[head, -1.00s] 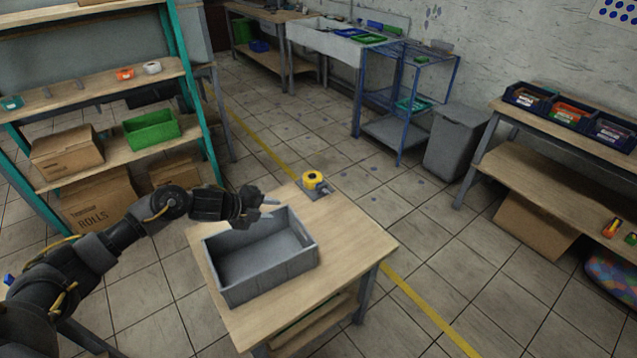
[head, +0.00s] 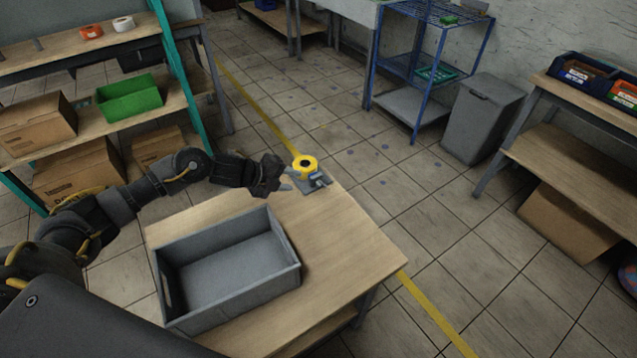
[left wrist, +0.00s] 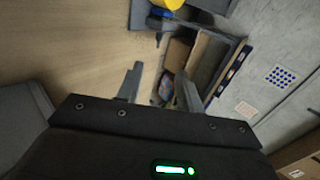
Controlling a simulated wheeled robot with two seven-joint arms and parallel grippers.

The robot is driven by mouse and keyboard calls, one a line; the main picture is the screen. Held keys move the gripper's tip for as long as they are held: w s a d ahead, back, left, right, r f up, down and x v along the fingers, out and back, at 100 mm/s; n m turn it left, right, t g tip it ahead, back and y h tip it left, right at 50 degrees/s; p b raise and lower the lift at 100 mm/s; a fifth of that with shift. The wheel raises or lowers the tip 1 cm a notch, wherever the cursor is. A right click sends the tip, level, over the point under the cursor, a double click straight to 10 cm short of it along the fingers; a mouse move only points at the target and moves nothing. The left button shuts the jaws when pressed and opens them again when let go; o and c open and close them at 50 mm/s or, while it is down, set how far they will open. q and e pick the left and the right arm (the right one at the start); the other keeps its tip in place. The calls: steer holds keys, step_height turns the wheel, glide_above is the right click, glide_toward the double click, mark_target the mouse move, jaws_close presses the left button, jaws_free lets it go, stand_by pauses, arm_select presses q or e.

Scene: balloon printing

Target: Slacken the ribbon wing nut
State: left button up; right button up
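The ribbon holder, a grey base (head: 309,186) with a yellow ribbon roll (head: 305,163), stands at the far corner of the table. A small blue-grey part (head: 320,178) sits at the roll's right side; I cannot make out clearly whether it is the wing nut. In the left wrist view, a blue part (left wrist: 169,4) and the grey base (left wrist: 185,14) show at the top edge, beyond the fingertips. My left gripper (head: 286,178) is just left of the holder, apart from it. Its fingers (left wrist: 160,70) are spread with nothing between them. My right gripper is out of view.
An empty grey bin (head: 283,287) stands on the wooden table (head: 350,250), nearer me than the holder. The tabletop right of the bin is clear. A shelf with a green crate (head: 131,97) and boxes is left. A grey waste bin (head: 482,118) and blue rack (head: 424,75) stand beyond.

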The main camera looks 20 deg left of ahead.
mark_target(321, 184)
arm_select(q)
steer(key=x, duration=1.1)
steer(key=shift+w+f, duration=0.25)
steer(key=shift+f, duration=0.1)
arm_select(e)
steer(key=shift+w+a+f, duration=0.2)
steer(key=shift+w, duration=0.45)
